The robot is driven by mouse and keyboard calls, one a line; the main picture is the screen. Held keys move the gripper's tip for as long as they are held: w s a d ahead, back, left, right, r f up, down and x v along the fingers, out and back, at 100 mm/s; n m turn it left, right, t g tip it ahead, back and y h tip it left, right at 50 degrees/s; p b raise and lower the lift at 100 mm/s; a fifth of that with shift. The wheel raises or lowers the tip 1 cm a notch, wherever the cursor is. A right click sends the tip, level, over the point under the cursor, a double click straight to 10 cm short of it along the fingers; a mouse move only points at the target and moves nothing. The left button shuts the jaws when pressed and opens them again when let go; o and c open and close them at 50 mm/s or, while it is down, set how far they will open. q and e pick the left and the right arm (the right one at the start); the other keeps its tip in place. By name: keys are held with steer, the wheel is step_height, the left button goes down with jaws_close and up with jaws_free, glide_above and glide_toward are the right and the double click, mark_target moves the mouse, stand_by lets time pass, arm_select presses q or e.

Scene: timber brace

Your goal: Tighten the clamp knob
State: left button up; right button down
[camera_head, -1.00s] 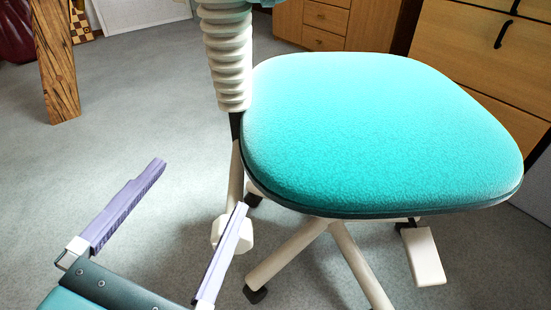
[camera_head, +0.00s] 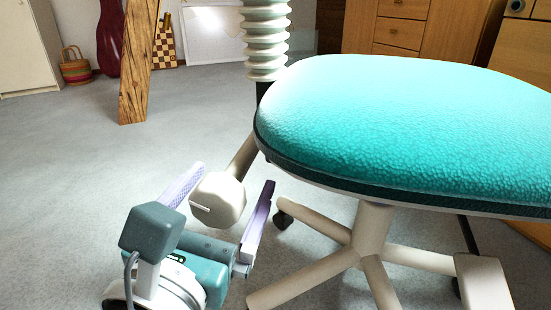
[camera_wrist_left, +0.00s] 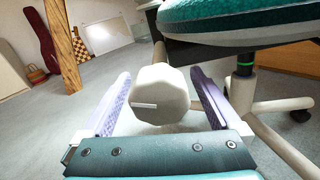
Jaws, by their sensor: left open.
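The clamp knob is a cream, faceted knob (camera_head: 218,199) below the backrest stem of the teal office chair, at the end of a slanting bar. My left gripper (camera_head: 222,192) is open, with one lilac finger on each side of the knob. In the left wrist view the knob (camera_wrist_left: 159,95) sits between the two spread fingers, with visible gaps on both sides. A pale line marks its face. My right gripper is not in view.
The teal seat (camera_head: 400,120) overhangs close on the right. The chair's cream legs (camera_head: 300,285) spread below it. A wooden post (camera_head: 137,60) stands at the back left. Grey carpet (camera_head: 60,200) on the left is clear.

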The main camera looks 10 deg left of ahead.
arm_select(q)
steer(key=shift+w, duration=0.7)
steer(key=c, duration=1.4)
steer(key=shift+o, duration=0.2)
